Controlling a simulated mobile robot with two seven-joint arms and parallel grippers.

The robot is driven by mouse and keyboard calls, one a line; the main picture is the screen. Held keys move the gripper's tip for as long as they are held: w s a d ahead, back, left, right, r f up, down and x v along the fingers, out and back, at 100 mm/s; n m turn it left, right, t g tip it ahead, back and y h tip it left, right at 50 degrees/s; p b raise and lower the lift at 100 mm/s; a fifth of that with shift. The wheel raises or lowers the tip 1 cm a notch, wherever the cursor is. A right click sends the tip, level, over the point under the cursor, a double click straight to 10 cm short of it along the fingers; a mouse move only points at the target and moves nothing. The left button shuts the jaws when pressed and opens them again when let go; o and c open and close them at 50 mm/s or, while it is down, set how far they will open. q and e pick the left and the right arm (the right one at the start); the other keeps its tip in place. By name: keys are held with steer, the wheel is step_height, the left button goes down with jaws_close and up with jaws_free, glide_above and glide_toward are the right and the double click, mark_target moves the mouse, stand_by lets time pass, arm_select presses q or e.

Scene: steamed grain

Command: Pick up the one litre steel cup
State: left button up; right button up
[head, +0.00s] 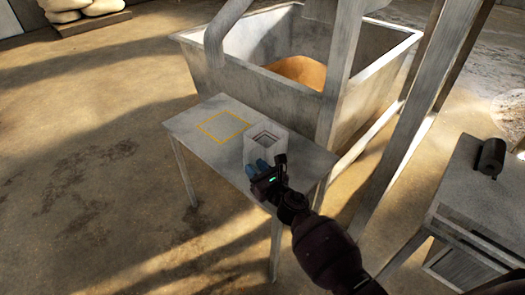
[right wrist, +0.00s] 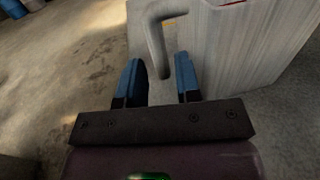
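The steel cup (head: 266,146), a pale square-sided vessel with an open top, stands upright on the small grey table (head: 187,127). My right gripper (head: 261,169) is at its near side in the head view. In the right wrist view the cup (right wrist: 250,45) fills the upper right, and its bent handle (right wrist: 154,40) hangs down toward the gap between my two blue fingers. The fingers (right wrist: 160,84) are apart, one on each side of the handle's lower end. I cannot tell whether either touches it. My left gripper is not in view.
A yellow square outline (head: 222,127) marks the tabletop left of the cup. A large metal trough (head: 235,82) holding orange-brown grain (head: 298,70) stands behind the table. Slanted metal posts (head: 400,150) rise to the right. A second table (head: 470,180) carries a dark cylinder (head: 491,157).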

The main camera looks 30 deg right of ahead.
steer(key=w, duration=0.3)
steer(key=shift+w+a+f+b, duration=0.15)
steer(key=shift+a+f+b, duration=0.15)
steer(key=shift+a+f, duration=0.1)
steer(key=shift+w+r, duration=0.1)
steer(key=shift+w, duration=0.25)
steer(key=shift+c, duration=0.4)
steer(key=shift+r, duration=0.1)
jaws_close()
